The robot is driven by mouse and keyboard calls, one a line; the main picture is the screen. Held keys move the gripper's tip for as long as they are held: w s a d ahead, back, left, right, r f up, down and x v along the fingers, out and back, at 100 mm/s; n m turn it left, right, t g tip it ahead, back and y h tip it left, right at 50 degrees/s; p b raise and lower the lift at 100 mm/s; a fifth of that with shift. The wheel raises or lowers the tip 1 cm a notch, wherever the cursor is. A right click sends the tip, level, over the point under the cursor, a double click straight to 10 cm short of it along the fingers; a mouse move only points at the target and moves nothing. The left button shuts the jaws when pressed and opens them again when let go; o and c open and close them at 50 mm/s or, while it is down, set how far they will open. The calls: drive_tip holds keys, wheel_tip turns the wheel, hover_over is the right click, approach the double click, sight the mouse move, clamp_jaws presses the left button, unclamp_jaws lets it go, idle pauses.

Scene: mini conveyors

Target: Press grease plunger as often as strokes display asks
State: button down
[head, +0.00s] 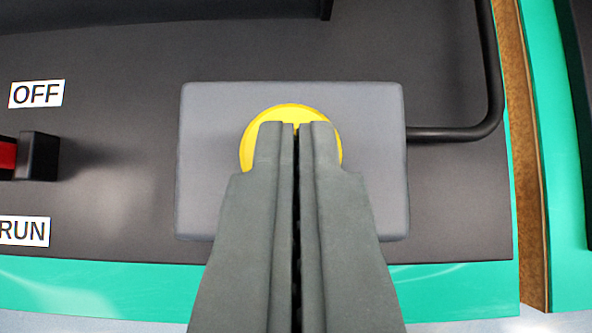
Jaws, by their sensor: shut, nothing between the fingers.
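The grease plunger's round yellow cap (292,111) sits on a grey rectangular block (375,150) in the middle of the head view. My gripper (297,127) is shut and empty, and its fingertips lie over the yellow cap. The fingers hide most of the cap's middle and lower part. I cannot tell whether the tips touch the cap or hover above it. No strokes display shows in this view.
A red and black switch handle (38,156) stands at the left between an OFF label (36,94) and a RUN label (24,231). A black pipe (455,133) bends into the block's right side. The dark panel (120,215) has a green border (120,285).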

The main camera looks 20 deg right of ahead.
drive_tip(key=shift+f, duration=0.3)
drive_tip(key=shift+r, duration=0.5)
drive_tip(key=r, duration=0.4)
drive_tip(key=shift+s+a+r, duration=0.1)
drive_tip(key=shift+s+r, duration=0.05)
drive_tip(key=shift+s, duration=0.25)
drive_tip(key=v, duration=0.9)
